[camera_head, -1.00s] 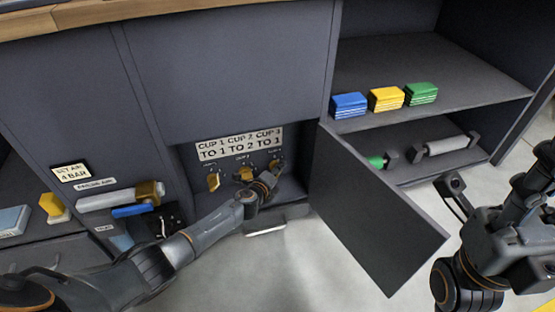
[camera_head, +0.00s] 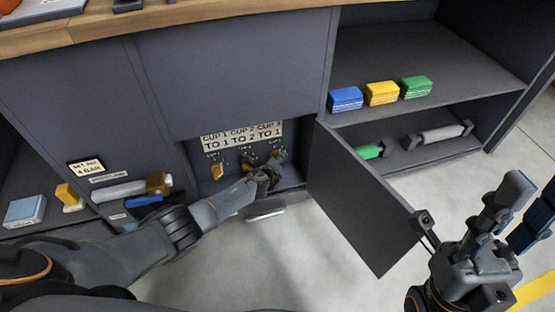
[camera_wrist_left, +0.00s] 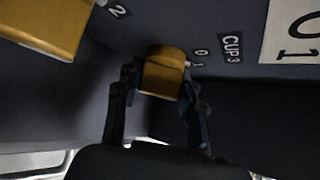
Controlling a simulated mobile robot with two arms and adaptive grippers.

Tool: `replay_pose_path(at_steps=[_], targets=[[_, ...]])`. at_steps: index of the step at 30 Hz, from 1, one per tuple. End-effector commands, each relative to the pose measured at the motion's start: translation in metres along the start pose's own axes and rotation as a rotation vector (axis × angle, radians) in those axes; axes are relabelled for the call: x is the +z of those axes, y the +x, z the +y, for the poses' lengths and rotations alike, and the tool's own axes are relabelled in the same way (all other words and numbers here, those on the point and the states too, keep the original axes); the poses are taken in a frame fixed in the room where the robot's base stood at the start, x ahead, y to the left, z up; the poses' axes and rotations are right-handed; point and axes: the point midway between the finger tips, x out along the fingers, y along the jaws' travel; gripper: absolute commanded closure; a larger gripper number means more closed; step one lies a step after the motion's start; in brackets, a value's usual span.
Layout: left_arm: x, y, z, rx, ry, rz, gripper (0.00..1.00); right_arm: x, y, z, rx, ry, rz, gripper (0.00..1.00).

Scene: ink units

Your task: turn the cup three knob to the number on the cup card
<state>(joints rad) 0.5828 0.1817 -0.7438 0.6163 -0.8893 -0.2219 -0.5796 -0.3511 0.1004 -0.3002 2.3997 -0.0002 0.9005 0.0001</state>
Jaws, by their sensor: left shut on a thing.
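The cup card (camera_head: 242,135) in the recess reads CUP 1 TO 1, CUP 2 TO 2, CUP 3 TO 1. The yellow cup three knob (camera_wrist_left: 162,77) is between the fingers of my left gripper (camera_wrist_left: 160,90), which is shut on it. A CUP 3 label (camera_wrist_left: 231,46) and small digits 0 and 1 are beside this knob. A pale mark on the knob's edge is near the digits; I cannot tell exactly which it meets. In the head view my left gripper (camera_head: 268,172) mostly hides that knob. My right gripper (camera_head: 524,205) is open and empty at the right.
The cup one knob (camera_head: 218,171) and cup two knob (camera_head: 246,165) are close to the left. An open door (camera_head: 362,200) stands right of the recess. Shelves beyond it hold blue, yellow and green blocks (camera_head: 381,93).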

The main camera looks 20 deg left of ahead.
Motion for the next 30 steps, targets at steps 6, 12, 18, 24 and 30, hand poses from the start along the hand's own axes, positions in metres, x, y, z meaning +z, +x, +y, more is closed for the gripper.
replay_pose_path(at_steps=[6,12,18,24,30], targets=[[0.0,0.0,0.001,0.001,0.0,0.0,0.49,0.0,0.0,0.0,0.0,0.0,0.0,0.64],[0.0,0.0,0.001,0.0,0.0,0.0,0.38,0.0,0.0,0.0,0.0,0.0,0.0,0.64],[0.001,-0.001,0.0,-0.001,-0.001,-0.001,0.38,0.0,0.001,0.0,0.001,-0.001,0.003,0.64],[0.003,-0.009,0.001,-0.005,-0.002,-0.009,0.38,0.0,0.001,0.0,0.001,-0.001,0.002,0.64],[0.001,-0.029,0.001,-0.003,0.0,-0.001,0.38,0.0,0.0,0.0,0.0,0.0,0.001,0.64]])
